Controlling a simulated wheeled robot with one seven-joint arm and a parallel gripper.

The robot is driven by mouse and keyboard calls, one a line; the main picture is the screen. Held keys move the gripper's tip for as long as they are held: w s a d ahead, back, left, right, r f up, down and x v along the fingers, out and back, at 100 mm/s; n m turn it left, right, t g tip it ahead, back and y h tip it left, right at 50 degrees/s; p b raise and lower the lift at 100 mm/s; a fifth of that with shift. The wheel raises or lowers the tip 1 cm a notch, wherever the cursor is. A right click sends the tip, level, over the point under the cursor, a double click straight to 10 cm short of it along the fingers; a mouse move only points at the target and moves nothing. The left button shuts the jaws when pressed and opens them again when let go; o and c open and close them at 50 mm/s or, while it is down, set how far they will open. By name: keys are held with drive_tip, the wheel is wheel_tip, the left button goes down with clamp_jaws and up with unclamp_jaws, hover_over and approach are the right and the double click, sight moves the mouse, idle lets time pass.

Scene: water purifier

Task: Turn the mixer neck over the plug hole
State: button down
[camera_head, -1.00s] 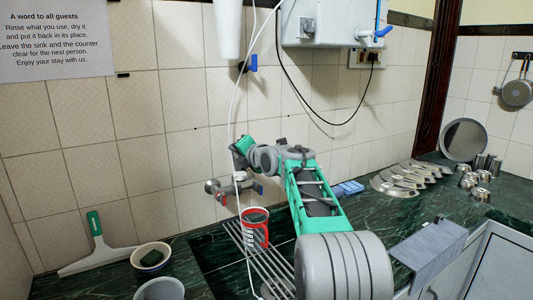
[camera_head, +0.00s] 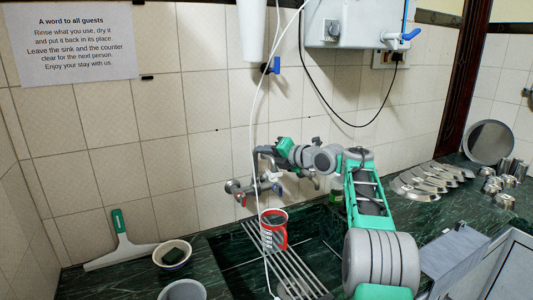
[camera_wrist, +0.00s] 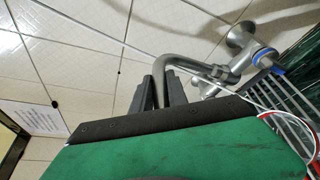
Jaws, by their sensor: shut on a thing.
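The grey metal mixer (camera_head: 238,187) is fixed to the tiled wall above the sink. It also shows in the wrist view (camera_wrist: 262,55), with a blue ring. Its bent neck (camera_wrist: 190,66) rises and curves over toward my gripper. My gripper (camera_wrist: 160,88) is shut on the end part of the neck, with a finger on each side. In the head view my gripper (camera_head: 264,155) is at the top of the neck, close to the wall. The sink (camera_head: 225,250) lies below. The plug hole cannot be made out clearly beneath the rack.
A slatted rack (camera_head: 290,268) crosses the sink, with a red-and-white mug (camera_head: 273,238) on it. A white hose (camera_head: 257,110) hangs past the mixer. A bowl (camera_head: 172,256) and squeegee (camera_head: 122,243) are at left. Plates (camera_head: 415,187) and cups stand at right.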

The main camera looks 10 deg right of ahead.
drive_tip(key=c, duration=1.8)
unclamp_jaws()
drive_tip(key=shift+a+f, duration=0.2)
drive_tip(key=shift+f, duration=0.3)
drive_tip(key=o, duration=0.3)
drive_tip(key=shift+a+r, duration=0.1)
drive_tip(key=shift+a, duration=0.05)
drive_tip(key=shift+o, duration=1)
drive_tip(key=shift+d+r, duration=0.2)
drive_tip(key=shift+d, duration=0.05)
drive_tip(key=b+v, duration=0.2)
drive_tip(key=v, duration=0.6)
